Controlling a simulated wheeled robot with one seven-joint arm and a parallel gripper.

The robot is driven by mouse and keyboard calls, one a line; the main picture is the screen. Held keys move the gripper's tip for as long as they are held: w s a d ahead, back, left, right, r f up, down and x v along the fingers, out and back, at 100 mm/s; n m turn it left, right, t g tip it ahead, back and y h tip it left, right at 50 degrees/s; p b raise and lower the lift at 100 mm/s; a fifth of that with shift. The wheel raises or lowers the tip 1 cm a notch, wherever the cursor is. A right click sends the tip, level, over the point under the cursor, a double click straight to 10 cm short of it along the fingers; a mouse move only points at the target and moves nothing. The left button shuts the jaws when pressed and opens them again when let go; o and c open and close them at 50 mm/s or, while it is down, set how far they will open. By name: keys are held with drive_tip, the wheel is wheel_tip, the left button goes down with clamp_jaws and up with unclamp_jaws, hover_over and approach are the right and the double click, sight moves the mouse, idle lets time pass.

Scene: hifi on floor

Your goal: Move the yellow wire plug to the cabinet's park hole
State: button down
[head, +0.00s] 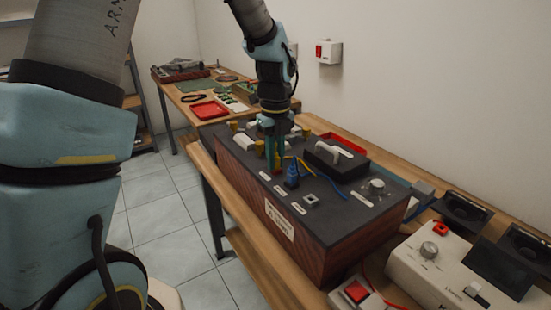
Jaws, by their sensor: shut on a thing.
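The cabinet (240,172) is a long box with a dark top and reddish wood sides, standing on the wooden bench. My gripper (274,165) points down over the cabinet's top, its teal fingers shut on the yellow wire plug (277,161). Only a little yellow shows between and beside the fingers. I cannot tell whether the plug's tip is in a hole or just above the top. A blue plug (292,174) stands upright just right of my gripper, with a blue wire running right. I cannot make out the park hole.
Yellow posts (256,147) and white labels are around my gripper. A black block with a white handle (337,152) and a silver knob (377,186) are to the right. A beige device (432,262) stands at the front right. A red tray (209,110) lies on the far bench.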

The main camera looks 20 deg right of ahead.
sight(276, 156)
drive_tip(key=shift+r+p, duration=0.6)
idle(1.1)
drive_tip(key=shift+r+p, duration=1.65)
drive_tip(key=shift+r, duration=0.05)
